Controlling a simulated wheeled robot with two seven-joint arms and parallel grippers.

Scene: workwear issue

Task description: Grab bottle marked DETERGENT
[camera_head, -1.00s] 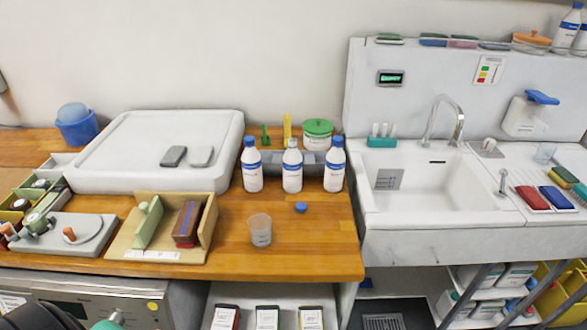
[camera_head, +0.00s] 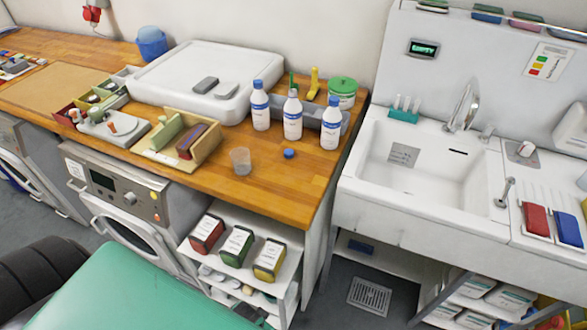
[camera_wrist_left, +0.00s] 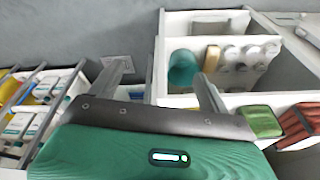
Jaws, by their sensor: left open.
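Three white bottles with blue labels stand upright in a row on the wooden counter: left (camera_head: 260,108), middle (camera_head: 292,118) and right (camera_head: 330,127). The left and right ones have blue caps; the middle one has a whitish top. Their lettering is too small to read, so I cannot tell which is marked DETERGENT. My left gripper (camera_wrist_left: 161,75) shows in the left wrist view with its two fingers apart and nothing between them. It is above the floor and open shelving, away from the bottles. In the head view its fingers are hidden; only my green arm part shows at the bottom.
A blue cap (camera_head: 289,153) and a clear cup (camera_head: 241,161) stand before the bottles. A grey tray (camera_head: 308,110) and a green-lidded tub (camera_head: 342,92) are behind them. The white sink (camera_head: 420,150) is to the right. Shelving holds several boxes, including a yellow one (camera_head: 269,259).

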